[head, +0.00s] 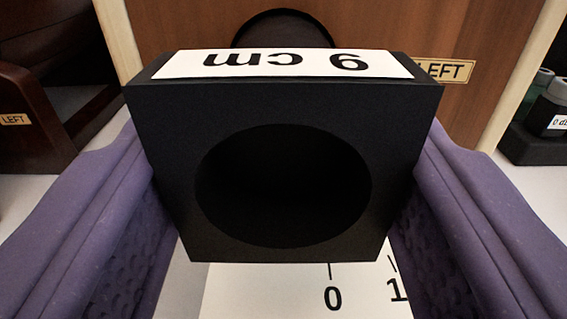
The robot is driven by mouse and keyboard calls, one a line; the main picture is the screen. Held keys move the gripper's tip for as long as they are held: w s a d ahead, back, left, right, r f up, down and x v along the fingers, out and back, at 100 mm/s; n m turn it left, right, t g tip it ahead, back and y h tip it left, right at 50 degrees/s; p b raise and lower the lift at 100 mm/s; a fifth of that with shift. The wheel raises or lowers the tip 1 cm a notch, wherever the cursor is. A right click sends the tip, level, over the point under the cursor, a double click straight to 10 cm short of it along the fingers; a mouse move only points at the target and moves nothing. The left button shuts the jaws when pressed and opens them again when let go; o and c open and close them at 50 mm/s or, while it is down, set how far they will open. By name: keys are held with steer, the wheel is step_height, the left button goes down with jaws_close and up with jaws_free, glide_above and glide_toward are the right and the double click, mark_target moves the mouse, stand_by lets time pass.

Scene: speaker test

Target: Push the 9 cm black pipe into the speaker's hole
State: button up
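The black pipe (165,170) is a square-faced block with a round opening and a white label on top reading "9 cm" upside down. My gripper (285,200) has its two purple fingers on the left and right sides of the block, closed against it. Behind the pipe stands the wooden speaker (190,22) with a "LEFT" plate. A dark round shape (285,20), which looks like the speaker's hole, shows just above the block. Its lower part is hidden by the block, and I cannot tell whether the pipe's far end is in it.
A white sheet with a scale (255,290) marked 0 and 1 lies below the block. A dark wooden stand (40,120) with a "LEFT" tag is at the left. Dark cylinders (550,105) in a black holder stand at the right edge.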

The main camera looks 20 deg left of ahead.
steer(key=shift+b+x, duration=1.45)
steer(key=shift+x, duration=0.85)
stand_by(0.9)
steer(key=shift+w+a+r+b, duration=0.1)
steer(key=shift+w+b, duration=0.2)
steer(key=shift+w, duration=0.05)
stand_by(0.8)
steer(key=o, duration=1.2)
steer(key=shift+o, duration=0.2)
steer(key=shift+s, duration=0.1)
